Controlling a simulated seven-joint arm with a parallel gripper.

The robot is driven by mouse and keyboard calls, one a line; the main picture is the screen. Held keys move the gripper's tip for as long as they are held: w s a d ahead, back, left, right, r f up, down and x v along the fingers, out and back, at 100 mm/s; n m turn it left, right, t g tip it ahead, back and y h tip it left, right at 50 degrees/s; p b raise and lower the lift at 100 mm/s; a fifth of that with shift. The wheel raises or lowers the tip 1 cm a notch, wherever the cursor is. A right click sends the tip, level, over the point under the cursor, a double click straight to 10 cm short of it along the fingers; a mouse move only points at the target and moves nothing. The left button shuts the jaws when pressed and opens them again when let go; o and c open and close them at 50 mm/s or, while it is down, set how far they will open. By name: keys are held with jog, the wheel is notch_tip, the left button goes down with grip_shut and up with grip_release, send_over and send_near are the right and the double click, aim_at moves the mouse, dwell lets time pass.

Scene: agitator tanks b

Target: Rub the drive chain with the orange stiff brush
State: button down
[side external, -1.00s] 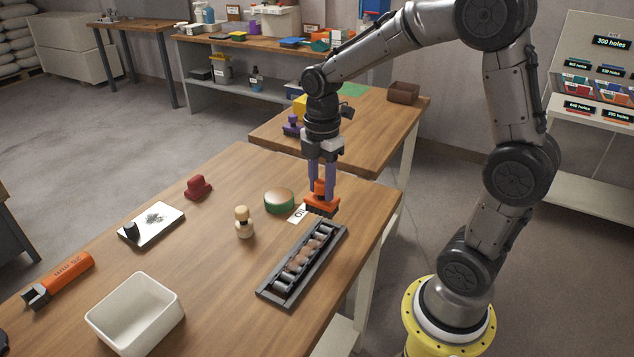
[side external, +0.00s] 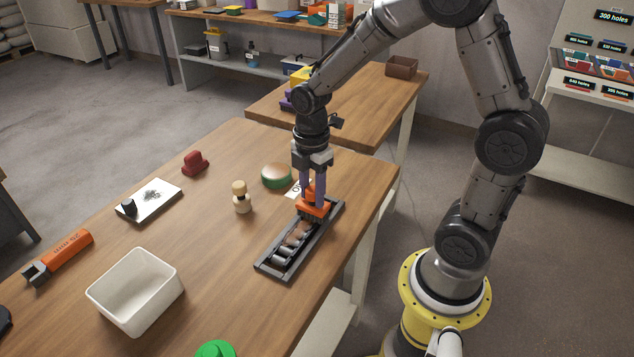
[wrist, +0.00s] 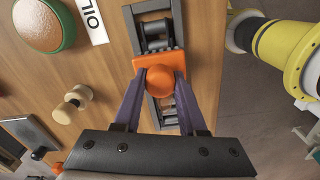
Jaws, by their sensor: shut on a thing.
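The drive chain (side external: 284,253) lies in a long dark grey tray (side external: 262,267) on the wooden table. It has silvery rollers with brownish patches. My gripper (side external: 313,190) is shut on the knob of the orange stiff brush (side external: 315,208), which is upright with its bristles down over the far part of the chain. The bristles appear to touch the chain or sit just above it. In the wrist view the orange brush (wrist: 172,62) covers the middle of the tray (wrist: 133,28), and chain rollers (wrist: 156,43) show on either side of it.
Near the tray are a green-rimmed round pad (side external: 276,176), a white card marked OIL (wrist: 90,18) and a wooden peg-like piece (side external: 241,198). A white bin (side external: 136,290), an orange tool (side external: 60,255), a white plate (side external: 152,200) and a red block (side external: 195,163) lie further left.

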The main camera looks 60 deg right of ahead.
jog(key=shift+a, duration=5.85)
jog(key=shift+d, duration=7.25)
notch_tip(320, 180, up, 8)
